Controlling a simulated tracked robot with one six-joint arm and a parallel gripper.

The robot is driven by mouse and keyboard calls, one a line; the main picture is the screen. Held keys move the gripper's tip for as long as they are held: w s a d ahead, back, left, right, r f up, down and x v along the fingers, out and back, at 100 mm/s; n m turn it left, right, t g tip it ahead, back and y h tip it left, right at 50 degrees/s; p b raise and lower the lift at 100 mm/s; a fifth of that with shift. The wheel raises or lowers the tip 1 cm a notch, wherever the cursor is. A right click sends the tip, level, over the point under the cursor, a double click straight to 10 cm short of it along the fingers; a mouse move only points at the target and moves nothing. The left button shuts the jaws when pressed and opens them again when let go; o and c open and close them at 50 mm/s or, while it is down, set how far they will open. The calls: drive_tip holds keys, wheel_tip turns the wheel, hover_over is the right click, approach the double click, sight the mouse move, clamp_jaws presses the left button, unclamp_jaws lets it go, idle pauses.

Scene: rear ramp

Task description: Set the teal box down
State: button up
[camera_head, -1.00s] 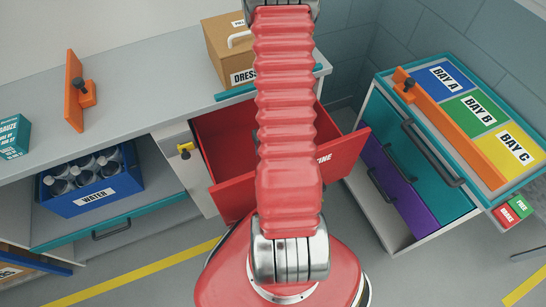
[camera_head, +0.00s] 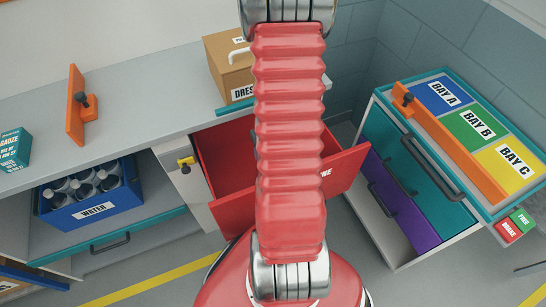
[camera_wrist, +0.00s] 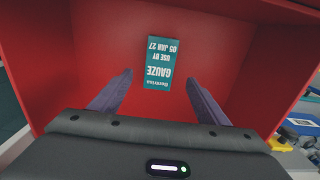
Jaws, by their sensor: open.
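A teal box (camera_wrist: 159,62) with white lettering reading GAUZE lies in the red drawer (camera_wrist: 95,45), seen in the wrist view. My gripper (camera_wrist: 159,78) is open, its two fingers on either side of the box's near end with gaps between them and the box. The height of the fingertips above the drawer floor is hard to judge. In the head view the pulled-out red drawer (camera_head: 225,160) is partly hidden by my arm, and my gripper and the box inside are not visible. Another teal gauze box (camera_head: 14,150) stands on the counter at the left.
A cardboard box (camera_head: 228,70) and an orange panel (camera_head: 76,105) stand on the counter (camera_head: 150,115). A blue crate of water bottles (camera_head: 95,207) sits below at left. The bay cabinet (camera_head: 410,185) is at right, with an orange bar (camera_head: 450,150) across its top.

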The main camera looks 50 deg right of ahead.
idle(0.6)
drive_tip(key=w+a+r+n+t, duration=0.1)
drive_tip(key=w+a+r, duration=0.2)
drive_tip(key=a+r, duration=0.3)
drive_tip(key=w+a+r+n+t+h, duration=0.1)
drive_tip(key=w+a+r, duration=0.2)
drive_tip(key=r, duration=0.4)
drive_tip(key=w+a+r+n+t, duration=0.1)
drive_tip(key=w+a+r, duration=0.2)
drive_tip(key=a+r, duration=0.3)
drive_tip(key=s+a+r+n+t, duration=0.1)
drive_tip(key=s+a+r, duration=0.1)
drive_tip(key=a+r, duration=0.2)
drive_tip(key=s+a+r+n, duration=0.1)
drive_tip(key=s+a+r, duration=0.1)
drive_tip(key=a+r, duration=0.3)
drive_tip(key=s+a+r+n+t+y, duration=0.1)
drive_tip(key=s+a+r, duration=0.1)
drive_tip(key=a+r, duration=0.3)
drive_tip(key=shift+s+a+t, duration=0.3)
drive_tip(key=shift+a, duration=0.75)
drive_tip(key=shift+r, duration=0.1)
drive_tip(key=shift+c, duration=0.6)
